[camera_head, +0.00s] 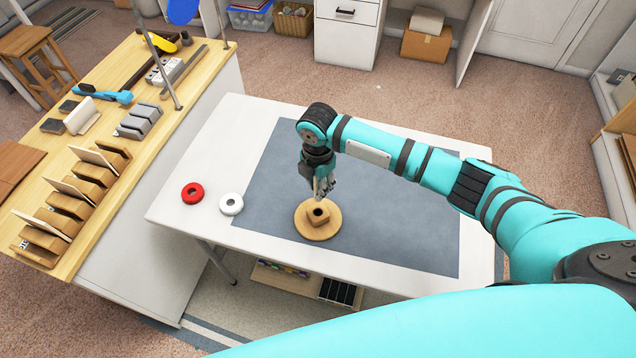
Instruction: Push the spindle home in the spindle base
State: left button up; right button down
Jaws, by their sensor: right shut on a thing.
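The spindle base (305,229) is a round wooden disc with a raised block and a dark hole in its middle. It lies on the grey mat near the front of the white table. My right gripper (324,189) points down just behind and above the block. It is shut on a slim thing that I take to be the spindle, which is mostly hidden by the fingers. I cannot tell whether its lower end touches the base. My left gripper is not in view.
A wooden bench (105,220) with holders and tools stands at the left. The mat around the base is clear.

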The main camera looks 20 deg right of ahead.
jog(key=shift+f+b, duration=0.4)
jog(key=shift+f, duration=0.1)
jog(key=b, duration=0.3)
send_over(318, 206)
jog(key=s, duration=0.2)
jog(key=shift+w+a+f, duration=0.1)
jog(key=shift+a+f, duration=0.05)
jog(key=shift+f, duration=1.15)
jog(key=shift+w+a+f, duration=0.1)
jog(key=shift+f, duration=1.15)
jog(key=shift+f+p, duration=0.1)
jog(key=shift+p, duration=0.4)
jog(key=shift+f+b, duration=0.55)
jog(key=shift+f, duration=0.8)
jog(key=shift+f, duration=0.5)
dwell(0.6)
jog(key=shift+s+f, duration=0.15)
jog(key=shift+s, duration=0.05)
dwell(0.8)
jog(key=c, duration=1.1)
grip_release()
jog(key=shift+w, duration=0.15)
